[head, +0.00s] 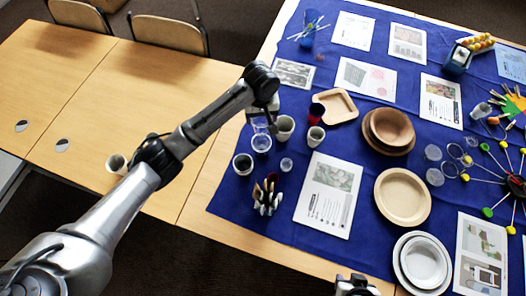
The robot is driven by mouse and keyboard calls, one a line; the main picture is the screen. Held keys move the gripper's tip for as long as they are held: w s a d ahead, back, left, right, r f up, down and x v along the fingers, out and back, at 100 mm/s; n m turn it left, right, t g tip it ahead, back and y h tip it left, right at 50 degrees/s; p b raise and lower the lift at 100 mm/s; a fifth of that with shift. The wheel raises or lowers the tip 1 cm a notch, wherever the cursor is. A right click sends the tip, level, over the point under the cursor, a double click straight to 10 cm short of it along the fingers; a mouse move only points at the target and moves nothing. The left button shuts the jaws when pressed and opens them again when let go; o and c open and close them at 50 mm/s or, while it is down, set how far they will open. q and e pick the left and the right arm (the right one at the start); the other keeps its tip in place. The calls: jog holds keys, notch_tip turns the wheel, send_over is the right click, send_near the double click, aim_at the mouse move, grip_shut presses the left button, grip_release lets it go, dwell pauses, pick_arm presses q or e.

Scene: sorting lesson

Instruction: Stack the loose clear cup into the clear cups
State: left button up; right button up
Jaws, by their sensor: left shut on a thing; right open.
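My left gripper (266,115) reaches in from the left and points down over the left part of the blue cloth. It is shut on a clear cup (260,125), which is small and partly hidden by the fingers. Clear cups (261,143) stand on the cloth just below it in the picture. The held cup overlaps them in the picture, and I cannot tell whether they touch. My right gripper (354,284) is at the bottom edge, only partly in view, open and apart from these cups.
A pale cup (285,128), a dark red cup (316,113) and a white cup (316,136) stand close to the right. A dark-filled cup (243,163) and a small clear cup (286,164) stand nearer. More clear cups (434,177) lie right. The wooden table (60,90) is mostly clear.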

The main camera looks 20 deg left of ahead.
aim_at(261, 132)
pick_arm(q)
jog(key=shift+n, duration=0.4)
notch_tip(261, 132, down, 9)
jog(key=shift+s+f+b, duration=0.15)
jog(key=shift+f+b, duration=0.05)
jog(key=shift+b, duration=0.5)
jog(key=shift+f, duration=0.6)
notch_tip(261, 132, down, 3)
jog(key=shift+f+b, duration=0.1)
jog(key=shift+b, duration=0.35)
jog(key=shift+f, duration=0.1)
jog(key=shift+f, duration=0.35)
jog(key=o, duration=1.1)
jog(key=shift+f, duration=0.1)
jog(key=shift+c, duration=0.2)
